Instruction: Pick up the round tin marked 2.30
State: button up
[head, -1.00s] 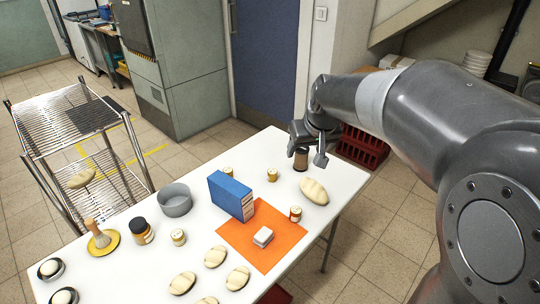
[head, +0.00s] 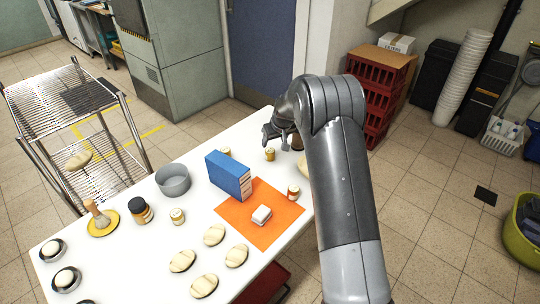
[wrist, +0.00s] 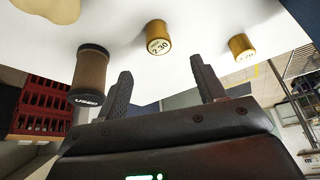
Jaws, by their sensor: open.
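The round tin marked 2.30 (wrist: 157,38) is a small yellow-brown tin with a pale labelled end, standing on the white table. It lies ahead of the gap between my fingers in the wrist view. In the head view it appears to be the small tin (head: 270,154) just below my gripper (head: 276,134), its marking too small to read there. My gripper is open and empty; both fingers (wrist: 163,88) show in the wrist view, apart from the tin. A similar tin (wrist: 242,47) stands to the right, its marking unclear; it also shows in the head view (head: 225,151).
A brown jar marked USED (wrist: 90,68) stands left of the tin in the wrist view, near one finger. A blue box (head: 229,176) and an orange mat (head: 236,227) are close by. A bread loaf (head: 305,169) is partly hidden by my arm.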

aim_at(270, 151)
jog(key=x, duration=1.1)
jog(key=shift+w+d+f, duration=0.1)
jog(key=shift+w+f, duration=0.05)
jog(key=shift+w, duration=0.05)
jog(key=shift+c, duration=0.2)
jog(key=c, duration=1)
